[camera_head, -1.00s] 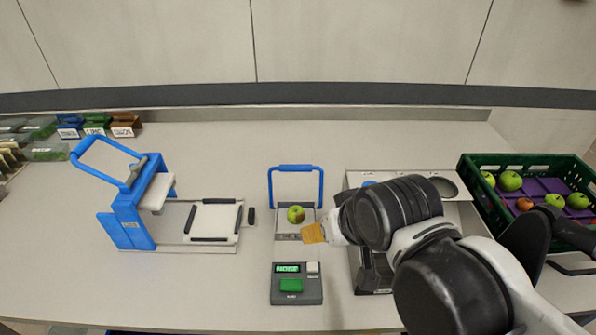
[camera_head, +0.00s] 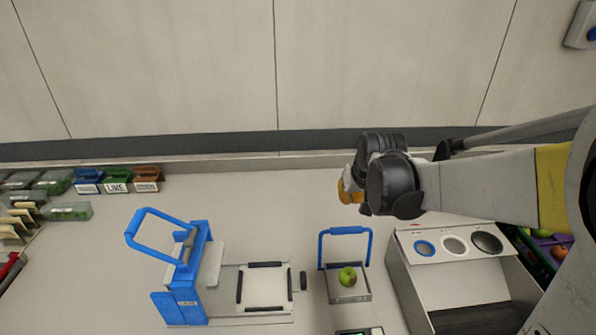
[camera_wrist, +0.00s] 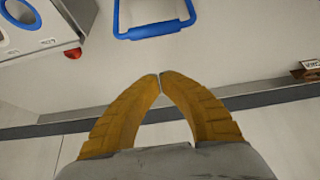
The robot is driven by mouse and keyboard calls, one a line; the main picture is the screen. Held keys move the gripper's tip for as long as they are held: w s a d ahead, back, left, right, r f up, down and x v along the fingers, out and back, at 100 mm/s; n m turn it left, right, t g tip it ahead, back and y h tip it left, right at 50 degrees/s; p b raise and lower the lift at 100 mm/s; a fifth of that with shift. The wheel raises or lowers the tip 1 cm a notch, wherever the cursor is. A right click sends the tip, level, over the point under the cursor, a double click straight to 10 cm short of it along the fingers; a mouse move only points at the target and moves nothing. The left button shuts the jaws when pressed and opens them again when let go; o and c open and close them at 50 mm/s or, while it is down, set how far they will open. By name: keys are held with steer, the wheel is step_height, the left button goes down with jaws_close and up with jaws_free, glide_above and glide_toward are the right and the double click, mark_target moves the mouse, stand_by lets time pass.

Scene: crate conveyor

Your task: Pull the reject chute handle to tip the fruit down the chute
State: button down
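A green apple (camera_head: 347,277) sits on a small grey tray (camera_head: 349,296). A blue U-shaped handle (camera_head: 345,231) stands at the tray's back; it also shows at the top of the wrist view (camera_wrist: 155,31). My gripper (camera_head: 352,192) is beyond and above this handle, apart from it. In the wrist view its yellow fingertips (camera_wrist: 160,77) meet with nothing between them. A small red knob (camera_wrist: 73,53) sits by the edge of a white box in the wrist view. No label shows which handle belongs to the reject chute.
The white box (camera_head: 398,262) with three round holes stands right of the tray. A blue-handled press (camera_head: 180,285) stands left. A green crate of fruit (camera_head: 531,250) is far right, partly hidden. Labelled bins (camera_head: 118,183) line the back left. The back middle counter is clear.

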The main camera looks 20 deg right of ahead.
steer(key=shift+w+d+f, duration=0.2)
steer(key=shift+w+d, duration=0.1)
steer(key=shift+w, duration=0.15)
steer(key=b+x, duration=0.3)
steer(key=x, duration=0.7)
steer(key=s, duration=0.4)
steer(key=shift+a+f+b, duration=0.3)
steer(key=shift+a+f, duration=0.1)
